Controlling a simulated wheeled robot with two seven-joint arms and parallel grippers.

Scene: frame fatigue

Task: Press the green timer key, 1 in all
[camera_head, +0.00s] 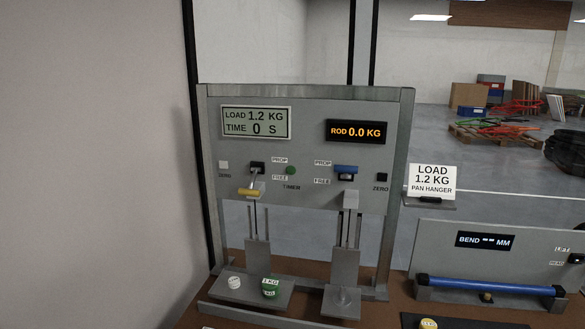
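The green timer key (290,170) is a small round button near the middle of the grey upright panel (310,112), above the word TIMER. The display (256,122) at the panel's upper left reads LOAD 1.2 KG and TIME 0 S. Neither of my grippers is in view, and nothing covers the key.
Levers with a yellow handle (248,192) and a blue handle (346,169) flank the key. A white zero key (224,165) and a black zero key (382,177) sit further out. Weights (270,288) stand on the left pan. A bend fixture with a blue rod (480,286) stands right.

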